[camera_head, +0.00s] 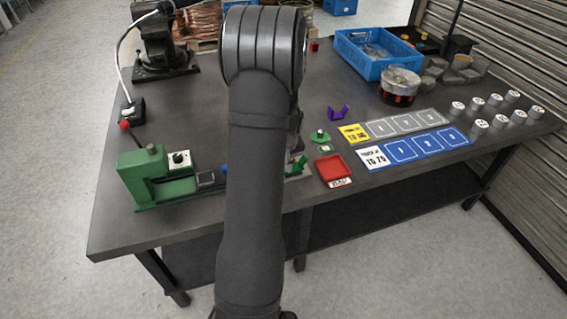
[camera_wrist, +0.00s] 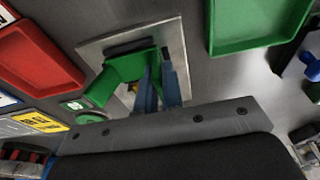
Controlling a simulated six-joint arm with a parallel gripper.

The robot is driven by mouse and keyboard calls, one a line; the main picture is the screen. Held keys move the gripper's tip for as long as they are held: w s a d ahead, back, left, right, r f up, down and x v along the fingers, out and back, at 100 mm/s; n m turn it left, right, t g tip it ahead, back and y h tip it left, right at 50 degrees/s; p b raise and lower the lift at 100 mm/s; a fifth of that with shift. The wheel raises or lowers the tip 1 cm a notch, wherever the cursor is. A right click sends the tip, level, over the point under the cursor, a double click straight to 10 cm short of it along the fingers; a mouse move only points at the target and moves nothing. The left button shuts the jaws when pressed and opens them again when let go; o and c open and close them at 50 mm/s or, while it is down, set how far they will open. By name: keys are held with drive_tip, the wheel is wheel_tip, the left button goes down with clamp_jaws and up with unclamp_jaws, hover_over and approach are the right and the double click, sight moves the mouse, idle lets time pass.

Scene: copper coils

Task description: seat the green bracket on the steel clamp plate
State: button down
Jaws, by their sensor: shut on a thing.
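The green bracket (camera_wrist: 122,74) is an angled piece between my gripper's fingertips (camera_wrist: 160,84) in the wrist view. My gripper is shut on it. The steel clamp plate (camera_wrist: 172,34) is a pale square with a dark bar, right behind the bracket in that view. The bracket overlaps the plate and its bar; I cannot tell whether it touches or sits flat. In the head view, the bracket (camera_head: 297,166) shows just right of my arm, over the plate's visible edge (camera_head: 302,175). My arm hides most of the plate there.
A red tray (camera_head: 334,170) lies right of the plate. A green tray (camera_wrist: 256,24) is on the plate's other side in the wrist view. A purple bracket (camera_head: 338,113) lies farther back. A green press (camera_head: 150,180) stands left. Blue number cards (camera_head: 415,147) lie right.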

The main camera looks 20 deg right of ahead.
drive_tip(key=shift+f, duration=0.15)
idle(0.5)
drive_tip(key=c, duration=1.5)
unclamp_jaws()
drive_tip(key=shift+r, duration=4.05)
drive_tip(key=shift+f, duration=3.35)
